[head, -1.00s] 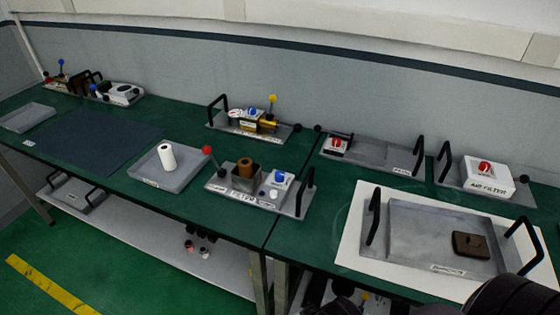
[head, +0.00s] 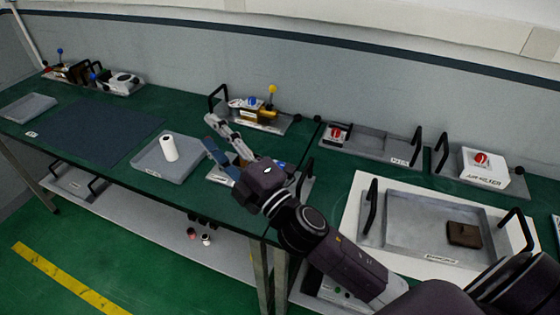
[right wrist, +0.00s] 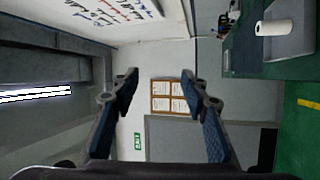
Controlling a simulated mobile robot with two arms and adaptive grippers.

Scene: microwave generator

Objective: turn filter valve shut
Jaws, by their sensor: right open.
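The tray labelled FILTER in the earlier head view stands at the front edge of the middle bench, now mostly hidden behind my right arm. Its right black handle (head: 308,174) and a bit of its blue knob (head: 281,165) show; its brown cylinder and red-ball lever are hidden. My right gripper (head: 211,133) is open and empty, above the bench left of the tray, fingers pointing to the back left. In the right wrist view its two fingers (right wrist: 160,76) are spread with nothing between them. My left gripper is not in view.
A grey tray (head: 185,172) with a white roll (head: 169,148) lies left of the arm. Behind stands a tray with a yellow-ball lever (head: 272,89). At right are the white AIR FILTER box (head: 487,180) with a red knob and a tray holding a brown block (head: 463,234).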

